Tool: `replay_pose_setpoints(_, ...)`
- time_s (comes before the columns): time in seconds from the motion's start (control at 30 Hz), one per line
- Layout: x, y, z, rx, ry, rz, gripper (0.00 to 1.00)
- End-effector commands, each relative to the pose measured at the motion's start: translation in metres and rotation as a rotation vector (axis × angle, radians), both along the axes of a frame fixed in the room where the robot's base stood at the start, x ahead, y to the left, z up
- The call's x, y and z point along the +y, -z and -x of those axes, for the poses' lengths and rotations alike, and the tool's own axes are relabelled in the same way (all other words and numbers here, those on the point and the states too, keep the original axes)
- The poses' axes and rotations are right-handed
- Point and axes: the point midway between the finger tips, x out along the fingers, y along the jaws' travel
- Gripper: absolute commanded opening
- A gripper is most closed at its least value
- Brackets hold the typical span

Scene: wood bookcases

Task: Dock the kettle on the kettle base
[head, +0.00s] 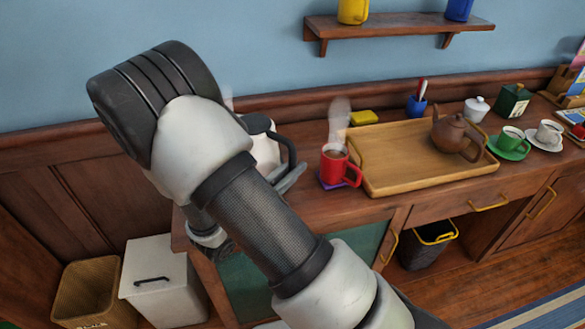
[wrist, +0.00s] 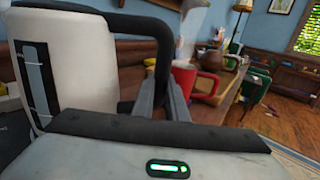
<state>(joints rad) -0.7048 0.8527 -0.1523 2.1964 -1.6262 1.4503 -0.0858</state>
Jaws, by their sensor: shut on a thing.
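The kettle (head: 267,153) is white with a black handle and stands out from behind my arm at the left end of the wooden counter in the head view. In the wrist view the kettle (wrist: 85,62) fills the left side and looks upright, with a level-marked window on its wall. My gripper (wrist: 164,85) is shut on the lower part of the black handle; in the head view my gripper (head: 289,180) shows beside it. The kettle base is not visible; my arm and the kettle hide that part of the counter. I cannot tell whether the kettle touches anything below.
A steaming red mug (head: 335,168) stands on a purple coaster (head: 328,184) close right of the kettle. A wooden tray (head: 385,178) with a brown teapot (head: 455,135) lies farther right. A white bin (head: 160,283) and a wicker basket (head: 88,292) stand on the floor at left.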

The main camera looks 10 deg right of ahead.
Motion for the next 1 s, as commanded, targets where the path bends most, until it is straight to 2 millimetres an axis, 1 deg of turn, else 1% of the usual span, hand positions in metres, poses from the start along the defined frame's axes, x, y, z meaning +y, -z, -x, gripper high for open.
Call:
replay_pose_setpoints(0.07,0.0,0.001,0.0,-0.004,0.001,0.0,0.0)
replay_pose_setpoints(0.1,0.0,0.0,0.0,-0.004,0.001,0.0,0.19)
replay_pose_setpoints(0.13,0.0,0.0,0.0,-0.004,0.001,0.0,0.2)
replay_pose_setpoints(0.47,0.003,0.002,0.002,0.001,-0.001,0.0,0.2)
replay_pose_setpoints(1.0,0.036,0.001,0.028,0.001,-0.002,-0.001,0.2)
